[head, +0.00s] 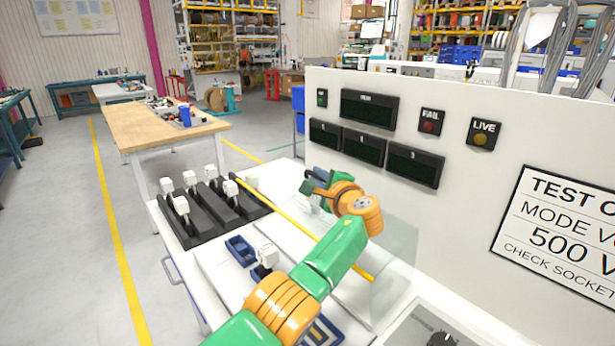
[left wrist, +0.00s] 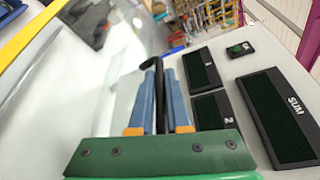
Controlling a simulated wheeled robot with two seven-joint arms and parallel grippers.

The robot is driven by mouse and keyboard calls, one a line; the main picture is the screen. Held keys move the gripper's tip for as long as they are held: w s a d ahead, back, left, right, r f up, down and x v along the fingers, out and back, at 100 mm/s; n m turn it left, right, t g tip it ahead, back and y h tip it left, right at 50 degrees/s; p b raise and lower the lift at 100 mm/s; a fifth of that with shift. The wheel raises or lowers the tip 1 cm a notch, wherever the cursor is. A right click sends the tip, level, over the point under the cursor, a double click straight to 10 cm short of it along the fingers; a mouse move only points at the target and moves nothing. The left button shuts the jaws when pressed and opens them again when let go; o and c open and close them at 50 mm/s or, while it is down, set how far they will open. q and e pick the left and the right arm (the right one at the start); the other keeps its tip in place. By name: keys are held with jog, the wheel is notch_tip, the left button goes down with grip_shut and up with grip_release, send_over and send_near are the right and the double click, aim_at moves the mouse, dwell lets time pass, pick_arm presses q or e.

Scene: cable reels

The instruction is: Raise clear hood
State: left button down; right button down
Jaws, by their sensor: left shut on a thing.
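The clear hood (head: 397,250) is a see-through cover in front of the white test panel in the head view. A yellow strip (head: 292,222) runs along its front side, and it also shows in the left wrist view (left wrist: 27,32). My left gripper (head: 316,184) is in front of the panel, partly hidden by its own wrist. In the left wrist view its blue fingers (left wrist: 161,92) are shut on a black bent handle (left wrist: 152,65). My arm covers part of the hood, and its exact tilt is hard to tell. My right gripper is not in view.
The white panel (head: 462,185) with dark displays and lamps stands close behind the left gripper. Black blocks with white levers (head: 187,228) and a small blue tray (head: 240,250) are on the white bench. A wooden table (head: 150,125) stands farther back.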

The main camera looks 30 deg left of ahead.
pick_arm(q)
jog(key=shift+w+f, duration=0.1)
jog(key=shift+w, duration=0.15)
jog(key=c, duration=1.2)
grip_release()
jog(key=shift+o, duration=0.2)
jog(key=shift+s, duration=0.1)
jog(key=shift+s+d, duration=0.3)
jog(key=shift+d, duration=0.2)
jog(key=b+v, duration=0.2)
jog(key=v, duration=0.4)
jog(key=shift+a, duration=0.15)
jog(key=shift+s, duration=0.1)
